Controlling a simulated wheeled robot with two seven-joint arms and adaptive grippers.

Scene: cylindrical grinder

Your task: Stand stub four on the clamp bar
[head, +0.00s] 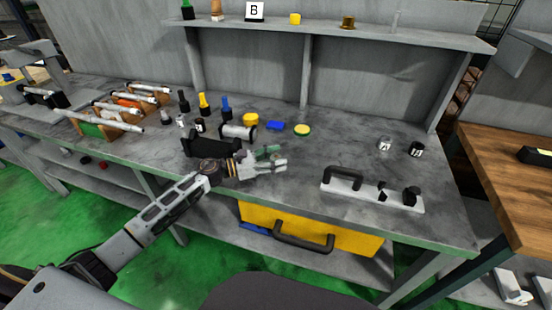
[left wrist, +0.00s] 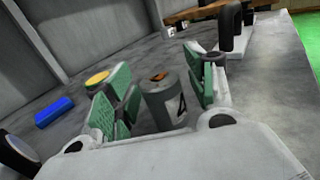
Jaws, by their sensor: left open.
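Stub four (left wrist: 165,104) is a short grey cylinder marked 4, with a dark rim and an orange-brown centre on top. In the left wrist view it stands upright between the two green-padded fingers of my left gripper (left wrist: 158,90), which is open. Gaps show on both sides of it. In the head view my left gripper (head: 272,160) is low over the bench, left of the clamp bar, and I cannot make out the stub there. The clamp bar (head: 350,187) is a pale bar with a black handle and black knobs near the front edge. My right gripper is not in view.
Two small numbered stubs (head: 385,144) (head: 416,151) stand behind the clamp bar. A blue block (head: 274,125) and a yellow-topped disc (head: 302,129) lie behind my gripper. A black cradle (head: 207,147) with a grey cylinder (head: 238,132) is to its left. The bench is clear between disc and numbered stubs.

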